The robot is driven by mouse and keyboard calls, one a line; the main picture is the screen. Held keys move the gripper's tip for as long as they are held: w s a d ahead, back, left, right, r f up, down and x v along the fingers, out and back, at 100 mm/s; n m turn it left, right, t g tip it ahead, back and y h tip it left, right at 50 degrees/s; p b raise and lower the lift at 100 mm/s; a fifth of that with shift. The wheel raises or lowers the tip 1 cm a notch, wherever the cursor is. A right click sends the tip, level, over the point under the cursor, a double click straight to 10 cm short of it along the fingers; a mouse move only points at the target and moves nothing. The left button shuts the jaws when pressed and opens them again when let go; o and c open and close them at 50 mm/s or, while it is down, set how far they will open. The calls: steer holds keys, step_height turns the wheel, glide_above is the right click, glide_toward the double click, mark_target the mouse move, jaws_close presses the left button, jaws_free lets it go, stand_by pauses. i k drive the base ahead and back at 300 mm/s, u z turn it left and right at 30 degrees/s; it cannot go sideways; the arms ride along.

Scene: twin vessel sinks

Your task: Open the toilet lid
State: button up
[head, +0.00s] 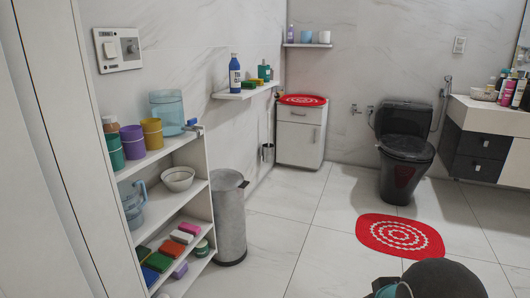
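A black toilet (403,175) stands against the back wall, right of centre, in the head view. Its lid (406,148) lies down flat over the bowl, in front of the upright tank (404,118). My gripper's fingers do not show. A dark rounded part at the bottom edge, right of centre, looks like my own arm, well short of the toilet.
A red and white mat (400,236) lies on the floor before the toilet. A vanity (480,135) stands to the right, a white cabinet (301,138) to the left. An open shelf (165,205) and grey bin (230,217) line the left. The middle floor is clear.

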mark_target(412, 148)
steer(key=u, duration=0.2)
steer(key=i, duration=1.1)
steer(key=z, duration=1.85)
steer(key=i, duration=2.05)
steer(key=u, duration=0.45)
